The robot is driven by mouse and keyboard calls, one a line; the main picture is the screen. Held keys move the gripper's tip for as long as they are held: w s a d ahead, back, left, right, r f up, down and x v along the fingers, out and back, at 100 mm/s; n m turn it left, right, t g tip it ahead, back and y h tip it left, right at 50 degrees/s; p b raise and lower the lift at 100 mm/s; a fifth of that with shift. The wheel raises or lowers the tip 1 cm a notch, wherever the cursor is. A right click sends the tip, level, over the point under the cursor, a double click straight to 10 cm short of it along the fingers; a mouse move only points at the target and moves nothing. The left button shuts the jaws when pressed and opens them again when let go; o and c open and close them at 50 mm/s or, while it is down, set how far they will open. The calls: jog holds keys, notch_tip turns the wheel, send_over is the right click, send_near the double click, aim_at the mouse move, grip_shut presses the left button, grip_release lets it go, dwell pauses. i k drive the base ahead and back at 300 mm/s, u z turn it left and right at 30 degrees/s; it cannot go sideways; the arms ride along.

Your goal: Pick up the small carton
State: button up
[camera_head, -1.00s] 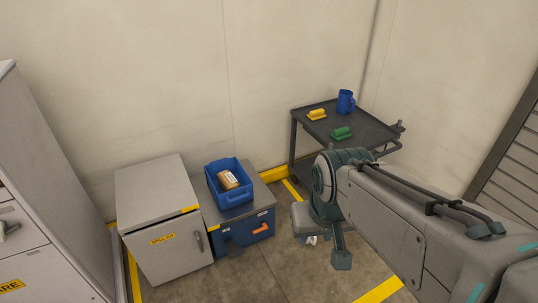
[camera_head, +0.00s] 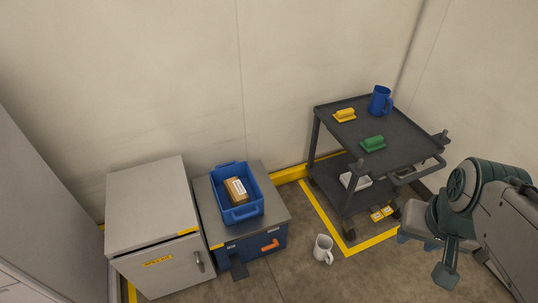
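The small carton (camera_head: 236,188) is brown with a white label. It lies inside a blue open bin (camera_head: 242,213) that stands on the grey top of a low blue cabinet. My gripper (camera_head: 424,262) is at the lower right, in front of the cart and well to the right of the bin, apart from the carton. Its fingers are partly seen, and whether they are open or shut does not show clearly.
A grey cabinet (camera_head: 152,205) stands left of the blue cabinet (camera_head: 262,246).

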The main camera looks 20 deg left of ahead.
aim_at(236, 193)
jog(key=u, duration=0.3)
jog(key=i, duration=0.85)
jog(key=u, duration=1.05)
jog(key=i, duration=0.4)
jog(key=u, duration=0.45)
